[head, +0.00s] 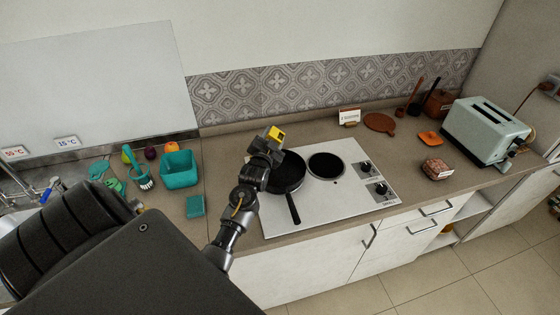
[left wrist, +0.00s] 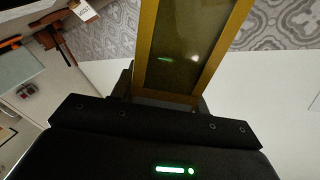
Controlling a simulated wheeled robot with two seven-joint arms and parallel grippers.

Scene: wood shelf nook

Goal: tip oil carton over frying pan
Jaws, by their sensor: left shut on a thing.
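My left gripper (head: 269,143) is shut on the oil carton (head: 276,133). In the head view only a small yellow part of the carton shows beyond the gripper. In the left wrist view the carton (left wrist: 190,45) is large, with a yellow-gold edge and a dark olive panel. How far it is tilted is hard to tell. The black frying pan (head: 290,178) sits on the left part of the white hob, its handle pointing to the front. The gripper is above the pan's back left side and hides part of it. No oil is visible. My right gripper is not in view.
The hob (head: 340,197) has a bare dark plate (head: 326,165) right of the pan. A teal bin (head: 179,170) and a teal sponge (head: 195,206) lie left. A toaster (head: 484,130), a bread loaf (head: 437,169) and a round board (head: 379,123) are right. The patterned backsplash is behind.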

